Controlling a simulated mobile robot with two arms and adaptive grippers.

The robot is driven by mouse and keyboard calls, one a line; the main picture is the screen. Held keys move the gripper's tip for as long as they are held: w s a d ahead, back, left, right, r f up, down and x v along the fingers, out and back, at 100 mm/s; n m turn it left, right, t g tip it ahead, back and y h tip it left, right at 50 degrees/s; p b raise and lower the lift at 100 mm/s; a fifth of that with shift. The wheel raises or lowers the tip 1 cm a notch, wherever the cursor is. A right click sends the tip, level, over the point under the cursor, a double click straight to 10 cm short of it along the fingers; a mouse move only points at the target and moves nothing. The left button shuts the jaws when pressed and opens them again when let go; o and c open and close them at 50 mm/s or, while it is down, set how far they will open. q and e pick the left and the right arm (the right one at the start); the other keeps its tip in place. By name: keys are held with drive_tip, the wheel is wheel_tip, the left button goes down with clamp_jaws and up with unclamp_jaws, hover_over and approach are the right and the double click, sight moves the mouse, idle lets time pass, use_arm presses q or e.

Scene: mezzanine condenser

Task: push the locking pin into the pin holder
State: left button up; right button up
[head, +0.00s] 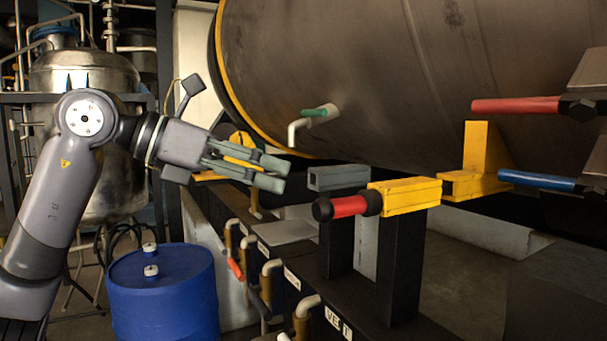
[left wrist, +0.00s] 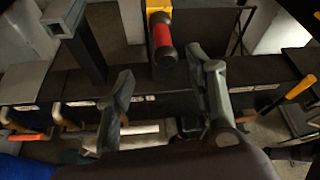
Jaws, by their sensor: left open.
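The locking pin (head: 349,206) has a red shaft and a black knob at its left end. It sticks out of the left side of a yellow block, which I take for the pin holder (head: 405,196), on a black post. In the left wrist view, the pin (left wrist: 163,35) points down from the yellow holder (left wrist: 158,8), its knob close to the gap between my fingertips. My left gripper (head: 285,174) is open and empty, left of and a little above the knob, apart from it in the head view. It also shows in the left wrist view (left wrist: 160,66). My right gripper is out of view.
A grey square holder (head: 338,178) on another black post stands just behind the pin. Red (head: 515,105) and blue (head: 537,180) handles jut in at right. A large tank (head: 350,75) fills the back. A blue drum (head: 165,300) stands below my left arm.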

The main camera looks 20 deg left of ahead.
sight(345, 203)
use_arm(q)
drive_tip(key=p+x, duration=0.4)
drive_tip(key=x, duration=1.1)
drive_tip(key=shift+w+d+f+p, duration=0.1)
drive_tip(key=shift+d+p, duration=0.1)
drive_tip(key=shift+p, duration=0.2)
drive_tip(key=shift+w+d+f, duration=0.3)
drive_tip(key=shift+w+d, duration=0.05)
drive_tip(key=shift+w, duration=0.05)
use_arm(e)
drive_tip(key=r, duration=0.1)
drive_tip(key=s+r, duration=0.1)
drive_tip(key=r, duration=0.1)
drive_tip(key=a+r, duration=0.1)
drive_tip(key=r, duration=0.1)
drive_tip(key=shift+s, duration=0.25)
use_arm(q)
drive_tip(key=shift+c, duration=0.4)
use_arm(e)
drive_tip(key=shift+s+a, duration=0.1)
use_arm(q)
drive_tip(key=shift+a, duration=0.1)
drive_tip(key=c, duration=0.4)
drive_tip(key=shift+s, duration=0.1)
clamp_jaws()
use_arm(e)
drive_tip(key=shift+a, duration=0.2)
